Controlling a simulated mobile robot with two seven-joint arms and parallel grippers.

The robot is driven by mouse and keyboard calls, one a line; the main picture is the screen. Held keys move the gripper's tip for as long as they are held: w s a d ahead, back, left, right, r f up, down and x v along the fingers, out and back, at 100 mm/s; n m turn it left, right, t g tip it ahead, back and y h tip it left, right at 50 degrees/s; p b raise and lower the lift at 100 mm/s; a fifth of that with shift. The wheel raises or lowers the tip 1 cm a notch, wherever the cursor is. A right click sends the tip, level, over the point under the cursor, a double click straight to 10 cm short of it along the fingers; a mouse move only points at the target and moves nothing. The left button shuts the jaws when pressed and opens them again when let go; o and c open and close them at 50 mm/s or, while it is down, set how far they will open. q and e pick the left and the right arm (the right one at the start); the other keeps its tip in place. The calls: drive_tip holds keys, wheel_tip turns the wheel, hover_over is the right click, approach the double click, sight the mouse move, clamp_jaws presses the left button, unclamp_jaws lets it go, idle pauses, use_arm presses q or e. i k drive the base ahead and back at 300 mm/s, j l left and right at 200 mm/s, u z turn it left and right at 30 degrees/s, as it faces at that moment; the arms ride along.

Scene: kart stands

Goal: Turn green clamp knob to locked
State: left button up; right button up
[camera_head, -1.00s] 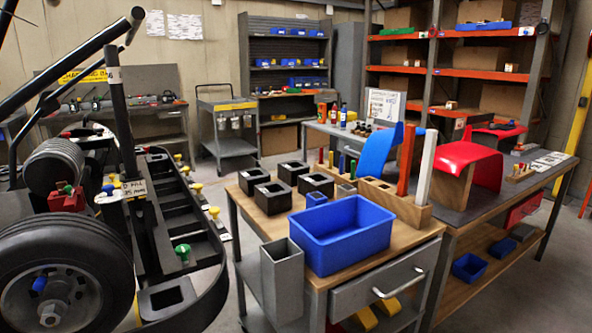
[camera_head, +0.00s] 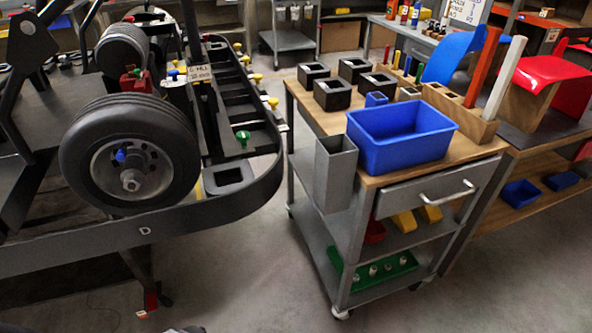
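A green knob (camera_head: 242,137) stands on the black side rail of the kart, above an open black socket. A second, smaller green knob (camera_head: 137,72) sits on the red block (camera_head: 133,82) behind the front tyre. I cannot tell from here which one is the clamp knob, or how either is turned. Neither of my grippers is in view.
The kart's tyre (camera_head: 98,165) and curved black bumper (camera_head: 240,204) fill the left. A wheeled cart (camera_head: 335,117) with a blue bin (camera_head: 400,160) and a grey metal box (camera_head: 334,180) stands to the right. Bare floor lies in front and in the gap between.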

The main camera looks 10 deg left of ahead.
sight(242, 136)
drive_tip(key=u, duration=1.05)
drive_tip(key=i+j+u, duration=0.1)
drive_tip(key=u, duration=0.25)
drive_tip(key=i+j+u, duration=0.1)
drive_tip(key=u, duration=0.2)
drive_tip(key=i+u, duration=0.1)
drive_tip(key=u, duration=0.25)
drive_tip(key=i+j, duration=0.2)
drive_tip(key=i, duration=0.3)
